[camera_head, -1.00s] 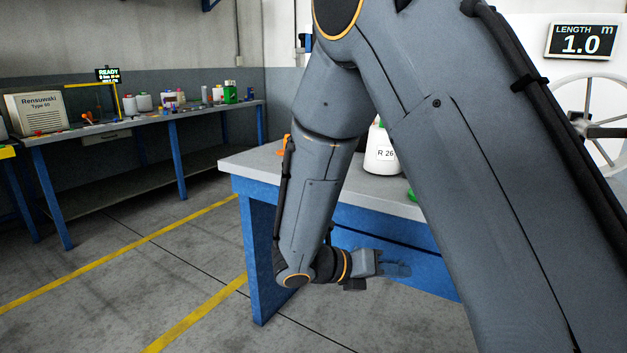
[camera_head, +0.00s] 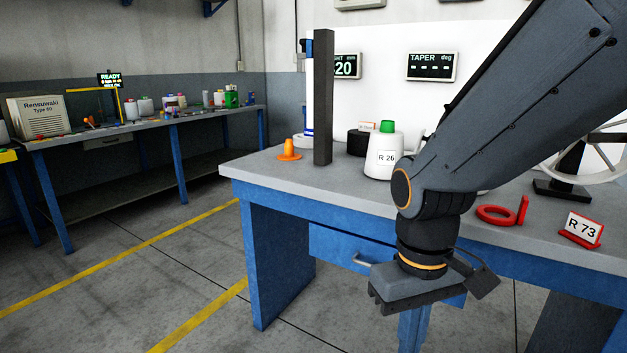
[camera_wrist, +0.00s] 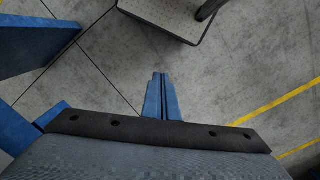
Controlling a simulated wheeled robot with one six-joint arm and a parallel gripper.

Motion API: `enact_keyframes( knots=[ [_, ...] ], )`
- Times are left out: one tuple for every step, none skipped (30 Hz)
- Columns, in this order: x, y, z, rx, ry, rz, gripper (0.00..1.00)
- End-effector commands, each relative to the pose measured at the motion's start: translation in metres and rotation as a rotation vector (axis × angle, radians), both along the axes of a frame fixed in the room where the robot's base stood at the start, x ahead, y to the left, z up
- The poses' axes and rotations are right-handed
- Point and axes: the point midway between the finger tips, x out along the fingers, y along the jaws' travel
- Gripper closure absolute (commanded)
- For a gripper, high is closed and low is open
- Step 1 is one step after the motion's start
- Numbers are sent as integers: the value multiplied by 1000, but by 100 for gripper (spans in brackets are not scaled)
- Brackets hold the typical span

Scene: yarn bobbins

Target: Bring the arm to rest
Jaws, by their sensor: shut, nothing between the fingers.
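My arm (camera_head: 520,110) comes in from the upper right in the head view and bends down in front of the workbench (camera_head: 290,187). My gripper (camera_head: 413,330) hangs below the wrist, fingers pointing down, in front of the bench's blue front. In the wrist view the two blue fingers (camera_wrist: 159,78) lie together, with nothing between them, above the bare floor. The lower ends of the fingers are near or past the bottom edge of the head view.
On the bench stand a white cone labelled R 26 (camera_head: 379,154), a dark upright post (camera_head: 323,98), an orange cone (camera_head: 289,149), a red ring piece (camera_head: 494,214) and an R 73 card (camera_head: 582,228). A second bench (camera_head: 140,126) stands far left. The left floor is clear.

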Motion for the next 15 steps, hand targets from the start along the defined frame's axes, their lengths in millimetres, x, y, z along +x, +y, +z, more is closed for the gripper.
enact_keyframes(
  knots=[
    [0, 2, 3, 24, -20, -55, 100],
    [-1, 4, 5, 39, -29, -90, 100],
    [-1, 7, 7, 59, -41, -136, 100],
    [-2, 9, 8, 72, -49, -166, 100],
    [-2, 7, 11, 65, -43, -162, 100],
    [-2, 5, 14, 62, -42, -162, 100],
    [-2, 4, 15, 61, -42, -165, 100],
    [-2, 2, 17, 58, -42, -167, 100],
    [-2, 1, 19, 57, -41, -171, 100],
    [-2, -1, 21, 56, -41, -174, 100],
    [-2, -2, 22, 55, -41, -177, 100],
    [-2, -3, 25, 53, -42, -180, 100],
    [-2, -5, 26, 51, -42, -183, 100],
    [-2, -6, 29, 50, -41, -187, 100],
    [-2, -9, 31, 47, -40, -193, 100]
  ],
)
